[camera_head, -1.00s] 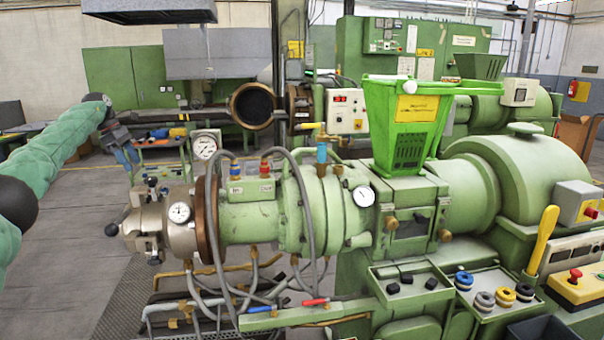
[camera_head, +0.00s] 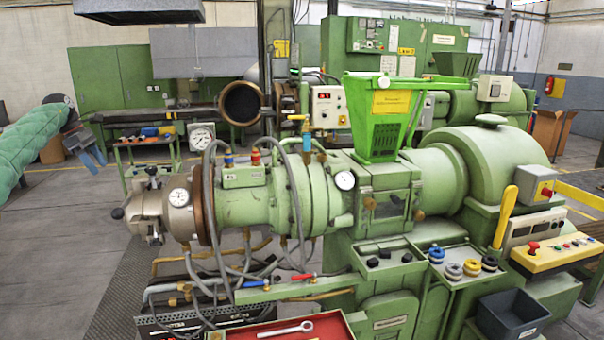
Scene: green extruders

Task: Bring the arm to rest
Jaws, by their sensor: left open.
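My left arm comes in from the left edge in a green sleeve, raised over the floor. My left gripper (camera_head: 88,154) hangs at its end with blue fingers pointing down. It is open, with nothing seen between the fingers. It is well to the left of the green extruder (camera_head: 245,205), apart from its metal die head (camera_head: 150,208). It shows small, near the left end of the back bench. My right gripper is not in view.
A red tray (camera_head: 335,322) with a wrench (camera_head: 287,329) lies at the bottom. A dark grey bin (camera_head: 512,315) stands at the lower right. A green hopper (camera_head: 381,135) tops the extruder. The grey floor (camera_head: 60,260) at left is clear.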

